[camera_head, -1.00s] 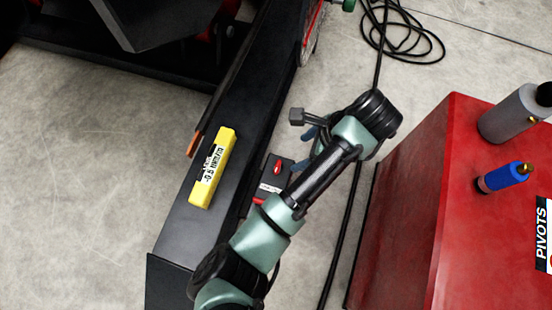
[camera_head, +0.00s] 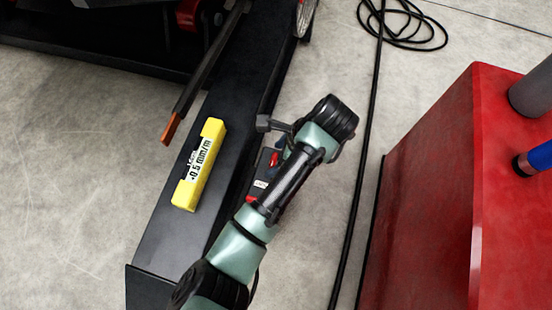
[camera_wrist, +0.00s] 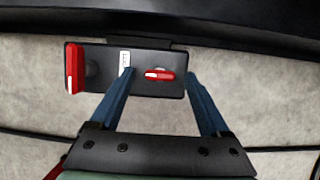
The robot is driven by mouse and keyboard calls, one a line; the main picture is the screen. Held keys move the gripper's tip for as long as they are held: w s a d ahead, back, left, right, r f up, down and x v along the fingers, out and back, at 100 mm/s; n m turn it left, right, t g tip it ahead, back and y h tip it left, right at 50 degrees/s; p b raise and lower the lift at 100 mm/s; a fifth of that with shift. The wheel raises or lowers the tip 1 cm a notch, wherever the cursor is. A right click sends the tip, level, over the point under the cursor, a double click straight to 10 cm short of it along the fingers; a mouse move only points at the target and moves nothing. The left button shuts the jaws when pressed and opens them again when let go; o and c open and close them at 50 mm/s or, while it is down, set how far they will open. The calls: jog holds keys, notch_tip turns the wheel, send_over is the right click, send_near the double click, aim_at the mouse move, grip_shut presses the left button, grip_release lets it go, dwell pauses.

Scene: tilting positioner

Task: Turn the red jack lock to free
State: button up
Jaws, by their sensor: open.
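The red jack lock (camera_wrist: 160,74) is a small red knob lying crosswise on a dark plate (camera_wrist: 145,88) in the wrist view. It also shows in the head view (camera_head: 274,157), partly beside my arm. My gripper (camera_wrist: 160,71) is open, its two blue fingers apart on the left and right of the knob in the picture. I see no contact, and the height gap cannot be told. A white label (camera_wrist: 125,61) sits left of the knob. A larger red handle (camera_wrist: 74,68) stands at the plate's left end.
A black beam (camera_head: 160,225) runs beside the plate, with a yellow level (camera_head: 200,165) on it and an orange-tipped bar (camera_head: 171,128) above. A red cabinet (camera_head: 430,200) stands to the right. A black cable (camera_head: 366,130) crosses the concrete floor between.

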jog(key=shift+a+f, duration=0.15)
jog(key=shift+f, duration=0.2)
grip_shut()
jog(key=shift+r, duration=0.1)
